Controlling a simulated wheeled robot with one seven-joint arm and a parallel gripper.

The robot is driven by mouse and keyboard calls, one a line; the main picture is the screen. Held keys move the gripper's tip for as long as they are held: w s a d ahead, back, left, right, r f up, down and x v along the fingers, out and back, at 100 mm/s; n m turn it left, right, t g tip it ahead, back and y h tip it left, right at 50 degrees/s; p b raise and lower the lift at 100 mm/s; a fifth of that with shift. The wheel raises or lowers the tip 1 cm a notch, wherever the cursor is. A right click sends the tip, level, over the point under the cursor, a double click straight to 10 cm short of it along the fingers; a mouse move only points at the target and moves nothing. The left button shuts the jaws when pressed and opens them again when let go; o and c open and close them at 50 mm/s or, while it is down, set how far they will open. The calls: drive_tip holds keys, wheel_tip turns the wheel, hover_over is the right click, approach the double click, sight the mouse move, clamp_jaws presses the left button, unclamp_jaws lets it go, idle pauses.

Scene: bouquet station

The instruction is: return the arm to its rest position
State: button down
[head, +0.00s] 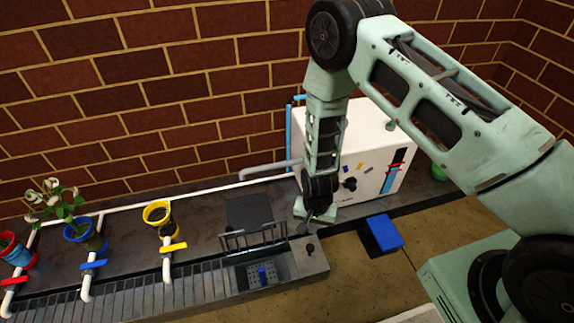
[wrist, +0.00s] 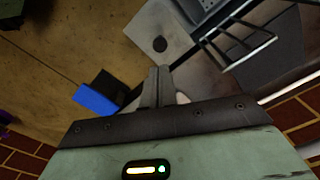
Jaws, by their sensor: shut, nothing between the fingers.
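My arm is pale green with dark joints and reaches across the right half of the head view, bent at a high elbow. My gripper (head: 318,216) hangs down at its end, in front of the white box and beside the sink at the counter's front edge. In the wrist view my gripper (wrist: 158,75) shows its two fingers together, with nothing between them. The fingertips are over the counter near the round dark knob; I cannot tell how high above it they are.
A white box (head: 380,150) with coloured marks stands behind my gripper. A sink unit (head: 290,272) with a rail and knob lies left of it. A blue block (head: 383,233) sits at the right, also in the wrist view (wrist: 96,99). Several coloured pots, including a yellow one (head: 157,212), stand left.

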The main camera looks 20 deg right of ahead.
drive_tip(key=s+a+r+n+y, duration=0.1)
drive_tip(key=a+r+n, duration=0.15)
drive_tip(key=r, duration=0.45)
drive_tip(key=s+a+r+n, duration=0.1)
drive_tip(key=a+r, duration=0.3)
drive_tip(key=r, duration=0.3)
drive_tip(key=s+a+r+n+y, duration=0.1)
drive_tip(key=s+a+r+n, duration=0.15)
drive_tip(key=r, duration=0.45)
drive_tip(key=s+d+r+n+h, duration=0.1)
drive_tip(key=s+d+r+n, duration=0.2)
drive_tip(key=s+r+n, duration=0.95)
drive_tip(key=s+r+m+p, duration=0.3)
drive_tip(key=r+m+p, duration=0.2)
drive_tip(key=r+p, duration=3.1)
wheel_tip(320, 180, up, 6)
drive_tip(key=shift+a+f+p, duration=0.1)
drive_tip(key=shift+a+p, duration=0.05)
drive_tip(key=shift+p, duration=0.15)
